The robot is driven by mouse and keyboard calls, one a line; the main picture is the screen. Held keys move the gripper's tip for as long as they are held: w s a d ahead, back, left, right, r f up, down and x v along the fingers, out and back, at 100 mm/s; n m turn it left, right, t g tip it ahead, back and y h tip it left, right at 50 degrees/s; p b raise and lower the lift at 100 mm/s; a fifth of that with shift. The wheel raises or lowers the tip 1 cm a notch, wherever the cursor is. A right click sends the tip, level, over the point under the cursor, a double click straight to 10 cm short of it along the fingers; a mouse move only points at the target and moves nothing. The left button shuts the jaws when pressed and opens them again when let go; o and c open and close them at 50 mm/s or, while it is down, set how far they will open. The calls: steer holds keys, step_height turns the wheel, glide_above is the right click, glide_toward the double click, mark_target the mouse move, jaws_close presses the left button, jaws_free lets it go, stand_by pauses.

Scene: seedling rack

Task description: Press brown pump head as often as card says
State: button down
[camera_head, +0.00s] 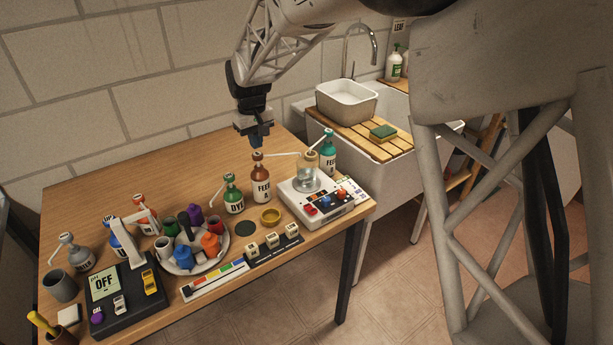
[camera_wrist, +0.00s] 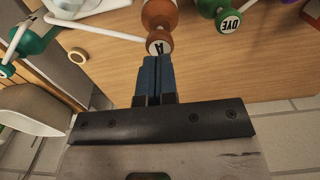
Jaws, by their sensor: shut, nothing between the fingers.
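The brown bottle (camera_head: 261,185), labelled with text that looks like "FEED", stands upright on the table. Its pump head (camera_head: 257,156) has a white top and a long pale spout pointing right. In the wrist view the pump head's round white top (camera_wrist: 158,47) carries a dark letter. My gripper (camera_head: 257,145) is shut and empty, pointing down right above this pump head. In the wrist view its blue fingertips (camera_wrist: 153,60) sit at the edge of the white top; I cannot tell whether they touch. I cannot make out a card giving a number of presses.
A green bottle (camera_head: 234,195) stands left and a teal bottle (camera_head: 328,155) right. A white device (camera_head: 325,203) with a glass jar sits under the spouts. A round tray (camera_head: 222,245) of small cups, a black device reading "OFF" (camera_head: 128,300) and more bottles fill the left. The back table is clear.

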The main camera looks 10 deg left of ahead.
mark_target(257, 154)
steer(key=shift+f, duration=1.8)
steer(key=shift+r, duration=1.8)
steer(key=shift+r, duration=0.1)
steer(key=shift+r, duration=2.9)
